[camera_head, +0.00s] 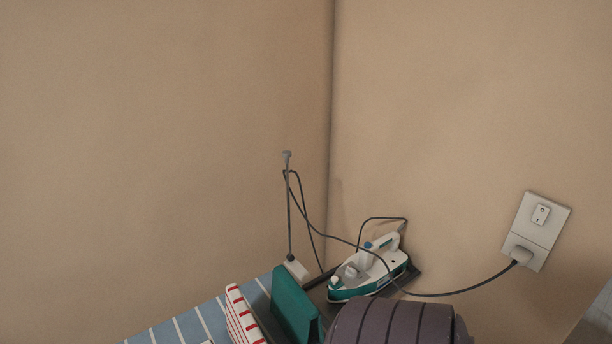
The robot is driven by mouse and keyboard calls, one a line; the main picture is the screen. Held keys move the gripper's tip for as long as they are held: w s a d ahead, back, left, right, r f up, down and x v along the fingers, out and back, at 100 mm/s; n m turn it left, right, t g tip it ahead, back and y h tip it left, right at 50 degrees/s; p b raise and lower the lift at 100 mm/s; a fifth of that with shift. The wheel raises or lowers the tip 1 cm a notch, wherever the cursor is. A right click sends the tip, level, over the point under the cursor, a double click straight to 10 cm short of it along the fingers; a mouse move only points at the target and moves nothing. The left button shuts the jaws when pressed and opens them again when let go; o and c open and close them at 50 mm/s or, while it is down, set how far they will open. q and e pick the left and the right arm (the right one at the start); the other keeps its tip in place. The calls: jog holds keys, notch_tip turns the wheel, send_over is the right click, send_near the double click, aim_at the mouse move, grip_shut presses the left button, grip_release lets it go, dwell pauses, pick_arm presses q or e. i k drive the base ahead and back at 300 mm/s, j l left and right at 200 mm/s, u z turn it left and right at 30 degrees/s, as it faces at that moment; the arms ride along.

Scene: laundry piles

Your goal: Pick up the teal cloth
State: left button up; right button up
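The teal cloth (296,306) shows near the bottom middle of the head view. It looks folded into a flat block standing on edge, and its lower part is cut off by the frame's bottom edge. It is between a red-and-white striped cloth (242,314) on its left and a rounded grey-purple banded thing (385,322) on its right. Neither of my grippers is in view.
A blue-and-white striped surface (190,325) lies at lower left. A white and teal iron (372,270) rests behind the cloths. Its dark cord runs to a wall socket (537,232). A small white block (297,269) with an upright rod stands near the wall corner.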

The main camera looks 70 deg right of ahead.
aim_at(296, 315)
jog(key=z, duration=1.95)
jog(key=k+j+z, duration=0.1)
jog(key=z, duration=0.25)
jog(key=k+z, duration=0.15)
jog(key=z, duration=0.2)
jog(key=k+j+z, duration=0.1)
jog(key=z, duration=0.25)
jog(key=k+l, duration=0.05)
